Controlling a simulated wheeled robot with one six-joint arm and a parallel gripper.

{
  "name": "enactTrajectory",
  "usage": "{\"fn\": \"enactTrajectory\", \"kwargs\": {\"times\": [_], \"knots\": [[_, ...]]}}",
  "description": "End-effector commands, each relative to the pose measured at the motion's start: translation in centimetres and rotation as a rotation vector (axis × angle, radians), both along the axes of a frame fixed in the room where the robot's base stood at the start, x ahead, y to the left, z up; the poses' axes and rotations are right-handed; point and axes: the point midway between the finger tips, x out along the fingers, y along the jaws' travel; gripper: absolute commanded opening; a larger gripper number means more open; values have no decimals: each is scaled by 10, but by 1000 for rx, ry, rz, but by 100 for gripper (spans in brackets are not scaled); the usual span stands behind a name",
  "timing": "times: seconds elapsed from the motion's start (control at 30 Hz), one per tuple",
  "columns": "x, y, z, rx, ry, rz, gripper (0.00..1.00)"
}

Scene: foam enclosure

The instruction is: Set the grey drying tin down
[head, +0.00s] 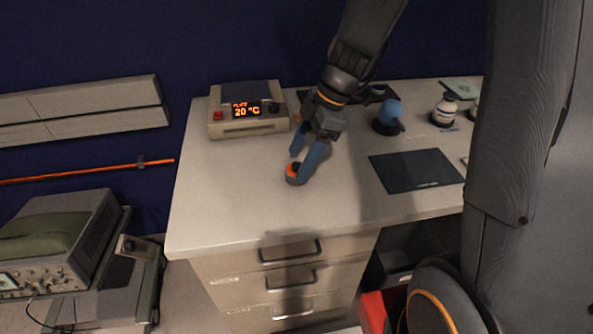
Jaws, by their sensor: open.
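A small round grey tin (291,179) with orange showing at its top is on the pale bench top, near the middle of the head view. My gripper (299,167) reaches down over it from the upper right, with its two blue fingers apart. One finger is on the far side of the tin and the other comes down along its right side. The fingers hide part of the tin. I cannot tell whether either finger touches it.
A hot plate (248,126) reading 20 °C stands at the back left of the bench (219,212). A dark flat mat (416,171) lies to the right. A blue round item (389,113) and a white bottle (445,108) stand behind it. The bench front left is clear.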

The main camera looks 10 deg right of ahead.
Motion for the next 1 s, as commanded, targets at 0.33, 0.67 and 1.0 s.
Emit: {"fn": "enactTrajectory", "kwargs": {"times": [0.33,0.67,1.0], "knots": [[-1,10,-31,0,1,-1,67],[-1,11,-32,0,0,-1,53],[-1,11,-32,-1,0,-1,18]]}}
